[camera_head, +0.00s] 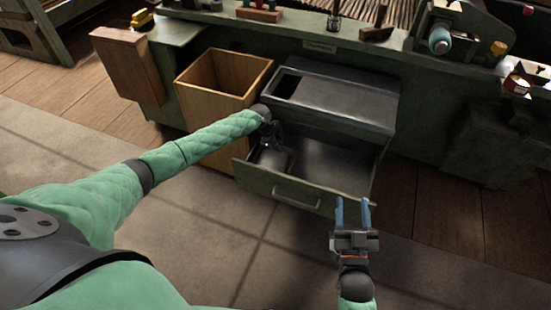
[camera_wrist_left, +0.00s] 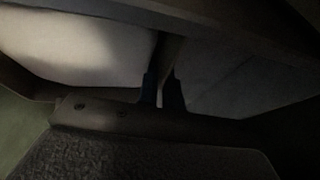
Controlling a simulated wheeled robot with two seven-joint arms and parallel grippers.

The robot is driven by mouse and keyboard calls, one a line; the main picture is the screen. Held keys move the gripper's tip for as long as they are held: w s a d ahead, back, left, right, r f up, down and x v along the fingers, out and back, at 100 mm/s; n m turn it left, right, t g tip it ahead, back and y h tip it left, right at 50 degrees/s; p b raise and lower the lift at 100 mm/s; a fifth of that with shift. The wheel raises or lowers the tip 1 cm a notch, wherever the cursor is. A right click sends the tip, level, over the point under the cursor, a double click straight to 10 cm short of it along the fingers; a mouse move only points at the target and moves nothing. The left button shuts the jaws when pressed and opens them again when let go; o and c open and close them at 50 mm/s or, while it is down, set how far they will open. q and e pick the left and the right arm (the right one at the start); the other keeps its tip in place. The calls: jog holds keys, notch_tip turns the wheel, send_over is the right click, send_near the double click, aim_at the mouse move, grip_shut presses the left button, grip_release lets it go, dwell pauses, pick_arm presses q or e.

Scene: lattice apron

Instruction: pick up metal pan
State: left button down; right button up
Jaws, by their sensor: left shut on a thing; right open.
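My left gripper (camera_head: 271,150) reaches into the left part of an open drawer (camera_head: 258,182) and is partly hidden by its own wrist. In the left wrist view, its dark fingers (camera_wrist_left: 163,88) are close together on a thin edge, with a pale surface on the left and a grey one on the right. That view is dark, and I cannot tell for sure that the edge belongs to the metal pan. A grey metallic surface (camera_head: 325,160) shows in the drawer; pan or drawer floor, I cannot tell. My right gripper (camera_head: 353,204) is open and empty in front of the drawer's right end.
The drawer sits in a grey metal cabinet (camera_head: 345,100) with an opening in its top. A wooden bin (camera_head: 218,98) stands to its left. A green workbench (camera_head: 300,37) with tools runs behind. The tiled floor (camera_head: 215,240) in front is clear.

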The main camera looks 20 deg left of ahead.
pick_arm(q)
jog(key=shift+r, duration=0.6)
notch_tip(320, 180, up, 7)
jog(key=shift+r+p, duration=0.2)
jog(key=shift+p, duration=0.4)
notch_tip(320, 180, up, 9)
jog(key=p, duration=0.1)
jog(key=shift+r, duration=0.2)
pick_arm(e)
jog(key=s+f+g+h, duration=0.1)
jog(key=f+g, duration=0.3)
jog(key=f, duration=0.8)
jog(key=s+f+g+h, duration=0.1)
jog(key=s+f+g, duration=0.3)
jog(key=f, duration=0.7)
jog(key=shift+s+f, duration=0.25)
jog(key=shift+f, duration=0.15)
pick_arm(q)
jog(key=shift+d, duration=0.1)
pick_arm(e)
jog(key=shift+a, duration=0.1)
